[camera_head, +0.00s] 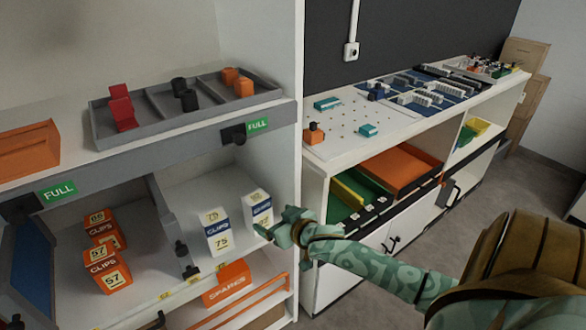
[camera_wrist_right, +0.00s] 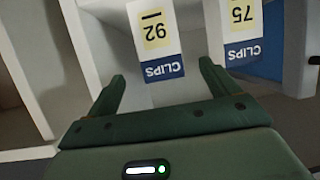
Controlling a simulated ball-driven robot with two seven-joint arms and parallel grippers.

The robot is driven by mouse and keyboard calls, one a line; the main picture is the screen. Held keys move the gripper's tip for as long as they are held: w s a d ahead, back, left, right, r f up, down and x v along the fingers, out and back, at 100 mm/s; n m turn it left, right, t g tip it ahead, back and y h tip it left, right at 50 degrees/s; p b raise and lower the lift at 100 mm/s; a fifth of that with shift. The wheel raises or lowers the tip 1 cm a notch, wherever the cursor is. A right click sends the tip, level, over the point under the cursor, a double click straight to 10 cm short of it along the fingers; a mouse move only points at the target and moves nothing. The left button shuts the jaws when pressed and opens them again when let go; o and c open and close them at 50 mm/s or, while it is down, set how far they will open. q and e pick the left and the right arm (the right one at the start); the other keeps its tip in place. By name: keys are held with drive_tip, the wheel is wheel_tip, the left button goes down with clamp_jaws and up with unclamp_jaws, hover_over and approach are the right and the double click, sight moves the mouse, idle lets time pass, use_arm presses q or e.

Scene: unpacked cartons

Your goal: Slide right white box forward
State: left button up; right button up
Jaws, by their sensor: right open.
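The right white box (camera_head: 258,208), labelled CLIPS with a blue band, stands upright on the lower shelf (camera_head: 187,202). A second white box (camera_head: 217,231), marked 75, stands to its left. My right gripper (camera_head: 272,222) is open at the shelf front, close to the right white box. The 75 box (camera_wrist_right: 243,28) is right of the fingers there. I cannot tell whether a finger touches the 92 box. My left gripper is not in view.
Orange clips boxes (camera_head: 107,268) stand in the left bay, past a grey divider (camera_head: 167,225). A grey tray (camera_head: 170,100) is on the shelf above. A white upright panel (camera_head: 312,190) is close on the right.

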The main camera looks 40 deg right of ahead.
drive_tip(key=p+v, duration=0.1)
drive_tip(key=v, duration=0.5)
drive_tip(key=shift+p, duration=0.4)
drive_tip(key=s+f+n+g, duration=0.1)
drive_tip(key=s+f+g, duration=0.1)
drive_tip(key=s+f, duration=0.6)
drive_tip(key=s+d+f+n+g, duration=0.1)
drive_tip(key=s+f+n+g, duration=0.3)
drive_tip(key=f, duration=0.7)
drive_tip(key=s+f+m+g, duration=0.1)
drive_tip(key=s+f, duration=0.6)
drive_tip(key=f, duration=0.3)
drive_tip(key=s+a+f+g, duration=0.2)
drive_tip(key=s+a+f, duration=0.1)
drive_tip(key=s, duration=0.6)
drive_tip(key=s+a+f+g+y, duration=0.1)
drive_tip(key=s+a+f, duration=0.3)
drive_tip(key=s, duration=0.6)
drive_tip(key=s+a+f+n+g, duration=0.1)
drive_tip(key=s+a+f+g, duration=0.2)
drive_tip(key=s+a, duration=0.4)
drive_tip(key=s, duration=0.2)
drive_tip(key=shift+s+f, duration=0.25)
drive_tip(key=shift+s, duration=0.1)
